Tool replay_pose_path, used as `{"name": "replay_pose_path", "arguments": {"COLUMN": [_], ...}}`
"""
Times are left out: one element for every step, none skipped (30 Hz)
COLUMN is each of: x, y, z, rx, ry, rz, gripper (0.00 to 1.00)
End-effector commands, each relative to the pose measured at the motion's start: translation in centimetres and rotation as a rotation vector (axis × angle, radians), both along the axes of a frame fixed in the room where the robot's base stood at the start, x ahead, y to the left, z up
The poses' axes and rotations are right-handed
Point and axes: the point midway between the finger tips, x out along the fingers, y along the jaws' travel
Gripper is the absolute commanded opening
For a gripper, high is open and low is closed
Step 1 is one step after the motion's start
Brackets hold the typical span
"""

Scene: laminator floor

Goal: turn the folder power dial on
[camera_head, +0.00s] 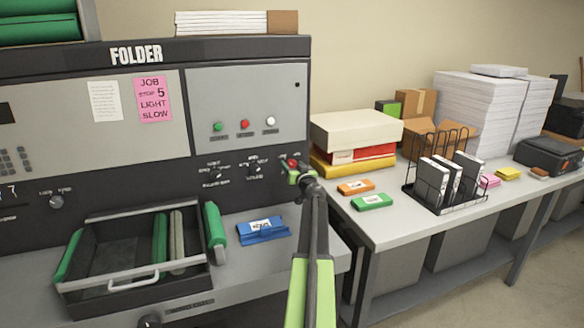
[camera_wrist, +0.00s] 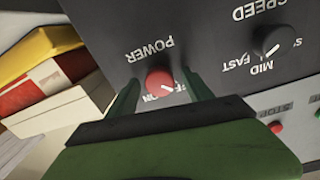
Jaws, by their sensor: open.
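The folder power dial is a red round knob (camera_wrist: 160,82) on the dark panel, under an upside-down POWER label in the wrist view. A white pointer mark on it points toward the lower right of that view. The lettering below the knob is partly hidden, so I cannot tell its setting. The dial (camera_head: 292,162) also shows in the head view, at the right end of the panel. My gripper (camera_wrist: 162,77) is open, with one dark green finger on each side of the knob. I cannot tell whether the fingers touch it. In the head view my gripper (camera_head: 298,172) is at the dial.
A black speed dial (camera_wrist: 267,41) is beside the power dial. Green, red and white buttons (camera_head: 245,124) sit on the grey panel above. A table (camera_head: 400,232) with stacked boxes (camera_head: 352,130) and a wire rack (camera_head: 410,187) stands at right. A blue item (camera_head: 263,231) lies on the folder's shelf.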

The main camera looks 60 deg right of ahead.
Motion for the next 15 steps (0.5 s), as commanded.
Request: {"name": "replay_pose_path", "arguments": {"x": [-0.01, -0.01, -0.01, -0.01, -0.01, -0.01, 0.00, 0.00, 0.01, 0.01, 0.01, 0.01, 0.01, 0.02, 0.03], "y": [0.03, 0.03, 0.05, 0.05, 0.06, 0.06, 0.06, 0.06, 0.07, 0.07, 0.07, 0.08, 0.08, 0.09, 0.08], "z": [0.00, 0.00, 0.00, -0.01, 0.00, 0.00, 0.00, 0.00, 0.00, 0.00, 0.00, 0.00, 0.00, 0.00, 0.00], "rx": [0.000, 0.000, 0.000, 0.000, 0.000, 0.000, 0.000, 0.000, 0.000, 0.000, 0.000, 0.000, 0.000, 0.000, 0.000], "ry": [0.000, 0.000, 0.000, 0.000, 0.000, 0.000, 0.000, 0.000, 0.000, 0.000, 0.000, 0.000, 0.000, 0.000, 0.000], "rz": [0.000, 0.000, 0.000, 0.000, 0.000, 0.000, 0.000, 0.000, 0.000, 0.000, 0.000, 0.001, 0.001, 0.001, 0.001], "gripper": [0.60, 0.60, 0.60, 0.58, 0.54, 0.49, 0.45, 0.41, 0.36, 0.32, 0.28, 0.23, 0.19, 0.15, 0.10]}}
